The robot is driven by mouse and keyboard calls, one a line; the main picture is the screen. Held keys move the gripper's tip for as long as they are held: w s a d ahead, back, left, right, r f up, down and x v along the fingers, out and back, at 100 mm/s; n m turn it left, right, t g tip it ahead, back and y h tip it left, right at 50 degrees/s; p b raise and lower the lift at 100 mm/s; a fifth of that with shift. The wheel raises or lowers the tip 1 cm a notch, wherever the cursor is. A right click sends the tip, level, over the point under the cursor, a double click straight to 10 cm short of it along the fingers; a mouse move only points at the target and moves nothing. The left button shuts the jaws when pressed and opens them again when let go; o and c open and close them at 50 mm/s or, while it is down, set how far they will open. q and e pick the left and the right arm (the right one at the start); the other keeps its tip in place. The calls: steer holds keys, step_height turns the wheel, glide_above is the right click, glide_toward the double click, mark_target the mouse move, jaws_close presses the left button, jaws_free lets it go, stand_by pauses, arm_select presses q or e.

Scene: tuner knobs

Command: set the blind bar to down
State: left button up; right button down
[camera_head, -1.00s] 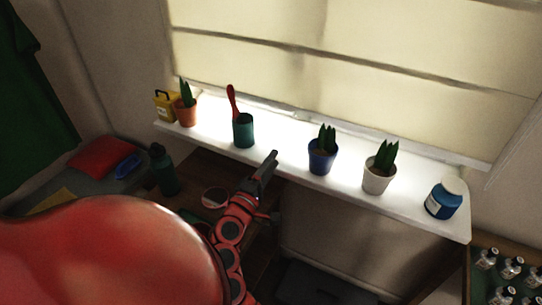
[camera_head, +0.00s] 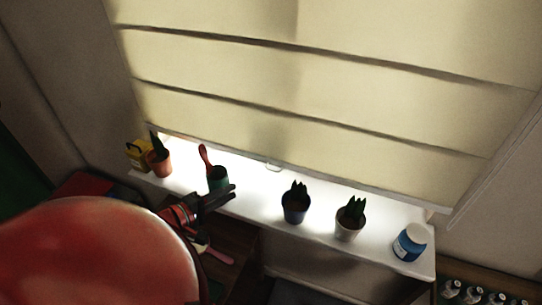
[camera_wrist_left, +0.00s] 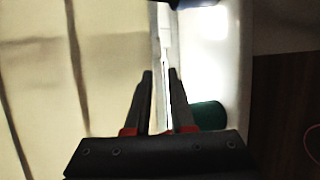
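The cream blind (camera_head: 300,100) hangs over the window. Its bottom bar (camera_head: 350,190) ends just above the white sill, with a bright gap beneath. A small pale handle (camera_head: 273,166) shows at the bar's lower edge. My left gripper (camera_head: 234,192) is in front of the green cup, left of the handle in the picture. In the left wrist view its fingers (camera_wrist_left: 160,73) are apart with nothing held; the pale bar (camera_wrist_left: 161,25) shows beyond the gap between the tips. I cannot tell the distance to it. My right gripper is not in view.
On the white sill (camera_head: 385,210) stand a green cup (camera_head: 218,180) with a red utensil, a terracotta pot (camera_head: 159,163), a blue pot (camera_head: 295,208), a white pot (camera_head: 348,228) and a blue jar (camera_head: 410,242). A yellow box (camera_head: 138,155) stands at the left end.

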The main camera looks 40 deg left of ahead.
arm_select(q)
steer(key=p+x, duration=0.2)
steer(key=x, duration=1.5)
steer(key=shift+p, duration=0.35)
steer(key=shift+d, duration=0.1)
jaws_close()
stand_by(0.5)
